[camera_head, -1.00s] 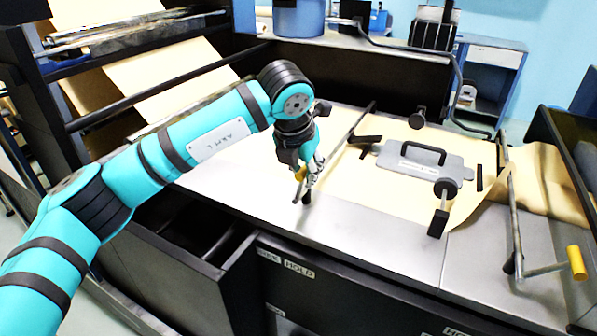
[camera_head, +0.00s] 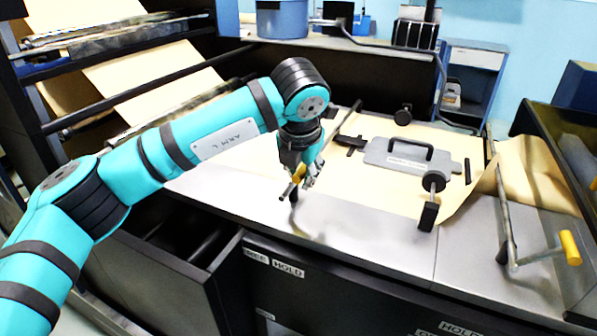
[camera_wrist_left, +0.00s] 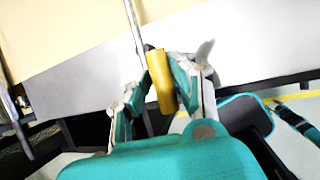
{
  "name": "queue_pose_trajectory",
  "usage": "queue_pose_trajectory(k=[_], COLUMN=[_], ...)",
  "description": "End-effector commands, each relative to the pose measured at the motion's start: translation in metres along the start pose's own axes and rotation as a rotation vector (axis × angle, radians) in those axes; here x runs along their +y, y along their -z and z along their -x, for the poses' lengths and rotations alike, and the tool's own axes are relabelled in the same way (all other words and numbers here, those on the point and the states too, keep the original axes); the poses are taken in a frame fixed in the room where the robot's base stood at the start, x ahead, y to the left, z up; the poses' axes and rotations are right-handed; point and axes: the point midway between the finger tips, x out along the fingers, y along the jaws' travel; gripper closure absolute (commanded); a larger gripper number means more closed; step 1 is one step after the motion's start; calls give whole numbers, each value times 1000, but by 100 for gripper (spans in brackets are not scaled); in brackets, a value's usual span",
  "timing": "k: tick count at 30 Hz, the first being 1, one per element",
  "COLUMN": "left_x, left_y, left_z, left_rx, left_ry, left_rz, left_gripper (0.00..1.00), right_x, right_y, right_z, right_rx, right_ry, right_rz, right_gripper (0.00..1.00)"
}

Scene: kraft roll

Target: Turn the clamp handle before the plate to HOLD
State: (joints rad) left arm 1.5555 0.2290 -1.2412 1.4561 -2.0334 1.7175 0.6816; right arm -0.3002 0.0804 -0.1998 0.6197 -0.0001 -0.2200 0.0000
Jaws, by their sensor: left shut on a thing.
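My left gripper (camera_head: 306,181) is shut on the yellow grip (camera_head: 299,174) of the left clamp handle, near the table's front edge. In the left wrist view, the yellow grip (camera_wrist_left: 162,84) lies between the two fingers. The handle's long grey rod (camera_head: 338,121) runs back along the left side of the paper. The grey plate (camera_head: 381,157) with its black handle lies flat on the brown paper, behind and right of the gripper. A HOLD label (camera_head: 288,270) is on the front panel below, with a partly legible label (camera_head: 256,257) left of it. My right gripper is not in view.
A second clamp rod (camera_head: 505,207) with a yellow grip (camera_head: 570,247) stands at the right. A black knobbed post (camera_head: 430,207) is in front of the plate. An open dark bin (camera_head: 190,245) is left of the table front. The steel front strip (camera_head: 385,232) is mostly clear.

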Motion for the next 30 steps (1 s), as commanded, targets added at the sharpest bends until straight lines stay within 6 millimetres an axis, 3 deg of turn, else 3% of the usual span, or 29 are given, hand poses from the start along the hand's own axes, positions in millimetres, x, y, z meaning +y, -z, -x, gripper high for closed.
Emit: queue_pose_trajectory(k=[1,4,5,9,23,26,30], left_x=[-8,-8,-8,-7,-3,-3,-2], left_y=[4,4,4,4,2,1,0], left_z=[-4,-4,-4,-4,-1,5,27], left_rx=[10,10,10,10,5,3,0], left_ry=[16,16,16,14,7,8,7], left_rz=[-9,-9,-9,-9,-4,-4,-4], left_gripper=[100,100,75,57,57,57,57], right_x=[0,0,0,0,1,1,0], right_y=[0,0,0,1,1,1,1], right_z=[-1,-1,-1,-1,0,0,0], right_rx=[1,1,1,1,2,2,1], right_ry=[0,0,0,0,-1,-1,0], right_rz=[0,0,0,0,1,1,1], right_gripper=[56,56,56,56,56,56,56])
